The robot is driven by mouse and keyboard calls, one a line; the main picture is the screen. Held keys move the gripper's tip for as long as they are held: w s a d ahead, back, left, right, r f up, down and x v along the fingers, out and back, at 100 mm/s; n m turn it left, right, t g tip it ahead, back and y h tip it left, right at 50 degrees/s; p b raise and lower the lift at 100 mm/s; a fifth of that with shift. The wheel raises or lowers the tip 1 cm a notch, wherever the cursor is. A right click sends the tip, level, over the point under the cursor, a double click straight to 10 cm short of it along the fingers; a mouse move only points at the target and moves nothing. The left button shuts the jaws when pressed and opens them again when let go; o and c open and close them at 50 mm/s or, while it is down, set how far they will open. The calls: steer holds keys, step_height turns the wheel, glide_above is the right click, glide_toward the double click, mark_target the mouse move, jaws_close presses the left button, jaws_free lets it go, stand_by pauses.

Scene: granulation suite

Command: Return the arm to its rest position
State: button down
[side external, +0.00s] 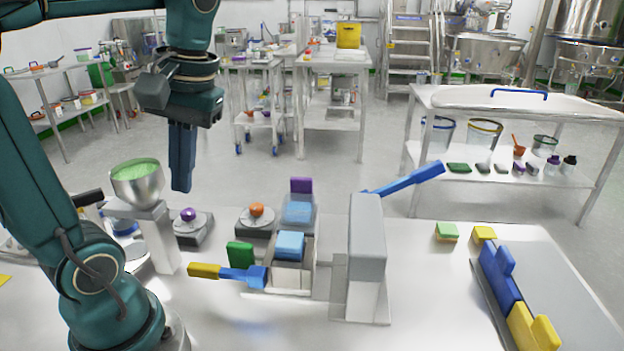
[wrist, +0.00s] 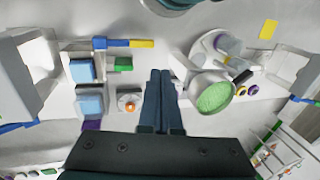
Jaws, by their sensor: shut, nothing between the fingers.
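My gripper (side external: 181,188) points straight down, raised above the worktable (side external: 210,320), with its fingers together and nothing between them. The closed fingers also show in the wrist view (wrist: 160,75). They are apart from everything on the table. In the side view the gripper appears just right of a metal bowl of green granules (side external: 137,182) on a white stand. In the wrist view the bowl (wrist: 213,97) lies to the right of the fingers, and a round dish with an orange knob (wrist: 129,103) lies to the left.
Dishes with a purple knob (side external: 188,214) and an orange knob (side external: 256,210) stand beside blue blocks (side external: 290,245), a green block (side external: 240,254) and a blue-yellow tool (side external: 228,273). A tall grey-topped block (side external: 367,240) stands right. The table front is clear.

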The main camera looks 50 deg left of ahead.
steer(key=w+d+f+m+t+h, duration=0.2)
steer(key=d+f+m+t, duration=0.3)
steer(key=d+m+t, duration=0.2)
steer(key=shift+d+f+m+t, duration=0.3)
steer(key=shift+d+f+m, duration=0.05)
steer(key=shift+d+m, duration=0.7)
stand_by(0.7)
